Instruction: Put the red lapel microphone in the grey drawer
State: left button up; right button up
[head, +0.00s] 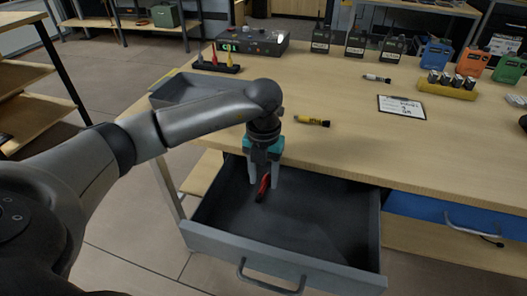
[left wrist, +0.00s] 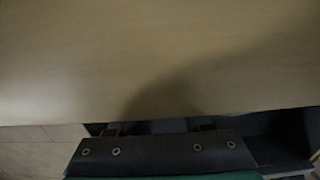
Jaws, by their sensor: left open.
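The grey drawer (head: 290,262) is pulled open under the front of the wooden table. The red lapel microphone (head: 262,189) shows in the head view as a small red and black piece, inside the outline of the drawer. My left gripper (head: 264,181) points down over the drawer with its jaws open, one finger on each side of the microphone. I cannot tell whether the microphone touches a finger or lies on the drawer floor. The left wrist view shows tabletop and part of the drawer (left wrist: 280,125), not the microphone. My right gripper is not in view.
On the table (head: 350,150) are a yellow microphone (head: 312,121), a white one (head: 376,78), a clipboard (head: 402,107) and a yellow battery holder (head: 446,91). A grey tray (head: 185,88) is behind my left arm. A blue drawer (head: 450,213) is at the right.

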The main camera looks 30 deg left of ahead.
aim_at(263, 184)
pick_arm(q)
notch_tip(263, 184, up, 11)
jog(key=p, duration=0.4)
jog(key=shift+r, duration=0.15)
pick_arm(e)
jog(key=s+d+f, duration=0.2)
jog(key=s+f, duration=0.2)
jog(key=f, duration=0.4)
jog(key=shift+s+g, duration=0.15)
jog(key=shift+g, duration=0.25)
